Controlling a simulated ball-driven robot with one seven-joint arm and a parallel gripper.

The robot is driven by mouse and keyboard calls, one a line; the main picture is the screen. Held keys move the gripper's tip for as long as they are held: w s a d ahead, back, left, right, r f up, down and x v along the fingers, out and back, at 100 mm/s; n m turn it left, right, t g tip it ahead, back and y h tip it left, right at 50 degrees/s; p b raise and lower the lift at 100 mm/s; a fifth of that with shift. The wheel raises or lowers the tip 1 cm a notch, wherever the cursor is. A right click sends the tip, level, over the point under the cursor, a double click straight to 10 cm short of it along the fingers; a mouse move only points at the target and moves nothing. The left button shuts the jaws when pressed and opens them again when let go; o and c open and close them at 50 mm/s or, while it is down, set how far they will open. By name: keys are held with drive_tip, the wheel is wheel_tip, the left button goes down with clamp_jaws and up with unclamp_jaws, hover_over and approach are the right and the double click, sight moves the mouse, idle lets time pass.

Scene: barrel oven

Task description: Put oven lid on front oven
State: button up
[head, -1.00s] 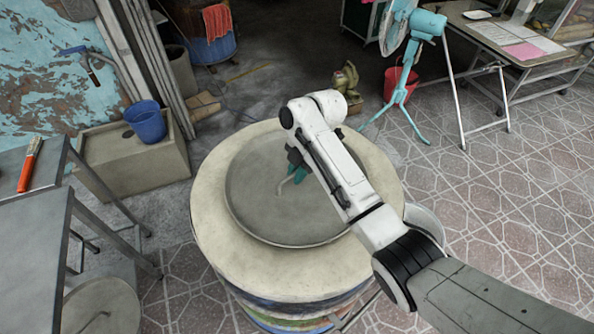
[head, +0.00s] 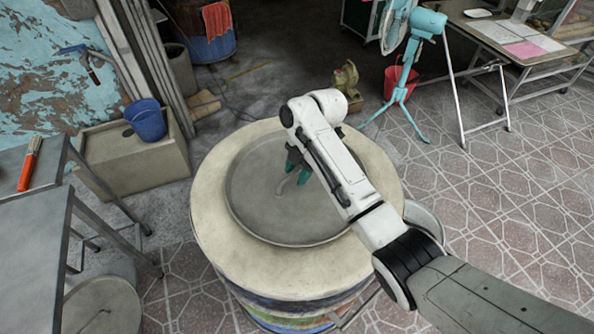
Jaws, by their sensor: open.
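The front oven (head: 215,215) is a barrel with a pale, wide rim, in the middle of the head view. A grey round lid (head: 265,215) lies over its opening, inside the rim. The lid's small bent handle (head: 284,184) stands near its middle. My gripper (head: 299,172), with teal fingers, is over the lid next to the handle. It is open, and I see no clear grip on the handle. My arm hides the right part of the lid.
Another round lid (head: 100,308) lies low at the bottom left, under a grey metal table (head: 40,240). A blue bucket (head: 146,122) stands on a concrete block at the left. A teal fan (head: 402,90) and a red bucket (head: 392,85) stand behind.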

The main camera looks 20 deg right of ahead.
drive_tip(key=v, duration=1.1)
drive_tip(key=shift+r+p, duration=0.3)
drive_tip(key=shift+d, duration=0.1)
